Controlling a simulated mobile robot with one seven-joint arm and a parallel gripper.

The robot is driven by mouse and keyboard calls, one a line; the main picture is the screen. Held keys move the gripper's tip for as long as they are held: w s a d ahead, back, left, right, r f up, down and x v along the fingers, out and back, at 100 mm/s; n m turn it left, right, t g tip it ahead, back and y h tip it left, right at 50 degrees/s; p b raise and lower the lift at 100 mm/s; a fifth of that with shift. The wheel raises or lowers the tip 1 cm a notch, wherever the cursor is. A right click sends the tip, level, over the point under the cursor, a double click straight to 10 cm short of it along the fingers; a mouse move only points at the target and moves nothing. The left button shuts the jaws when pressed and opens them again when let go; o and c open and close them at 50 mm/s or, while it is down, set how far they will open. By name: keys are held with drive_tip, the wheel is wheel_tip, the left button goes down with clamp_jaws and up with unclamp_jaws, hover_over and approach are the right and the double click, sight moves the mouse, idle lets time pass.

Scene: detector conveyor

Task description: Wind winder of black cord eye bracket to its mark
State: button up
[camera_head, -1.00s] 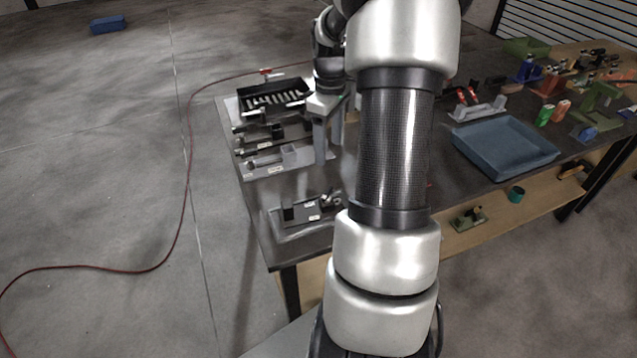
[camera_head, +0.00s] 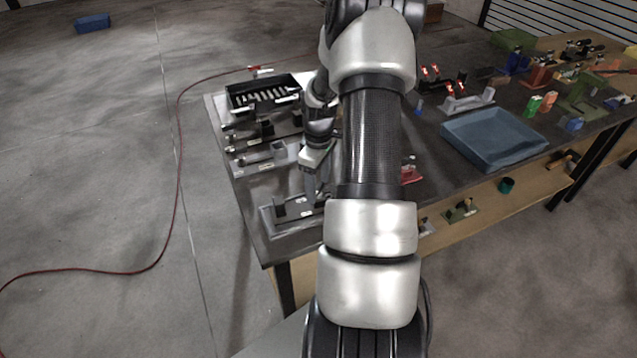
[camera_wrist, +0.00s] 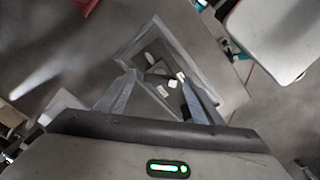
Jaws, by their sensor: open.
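The black bracket (camera_head: 279,207), on a grey base plate at the near left corner of the table, has an upright block and pale labels. It also shows in the wrist view (camera_wrist: 158,72), between and beyond my fingertips. My gripper (camera_head: 313,190) is open and points down over the right part of this bracket; it also shows in the wrist view (camera_wrist: 159,79). No object is clearly held between the fingers. The winder and its mark are too small to make out, and my arm hides part of the bracket's right end.
Grey fixtures (camera_head: 262,158) stand behind the bracket, with a black slotted tray (camera_head: 262,95) farther back. A blue tray (camera_head: 494,141) lies right of my arm. A red cable (camera_head: 178,190) runs over the floor at left.

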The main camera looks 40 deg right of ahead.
drive_tip(key=c, duration=1)
drive_tip(key=shift+c, duration=0.2)
drive_tip(key=shift+m, duration=0.3)
drive_tip(key=m+b, duration=0.2)
drive_tip(key=m, duration=0.1)
drive_tip(key=shift+f, duration=0.1)
drive_tip(key=shift+c, duration=0.2)
drive_tip(key=m+b, duration=0.1)
drive_tip(key=m, duration=0.4)
drive_tip(key=o, duration=1.1)
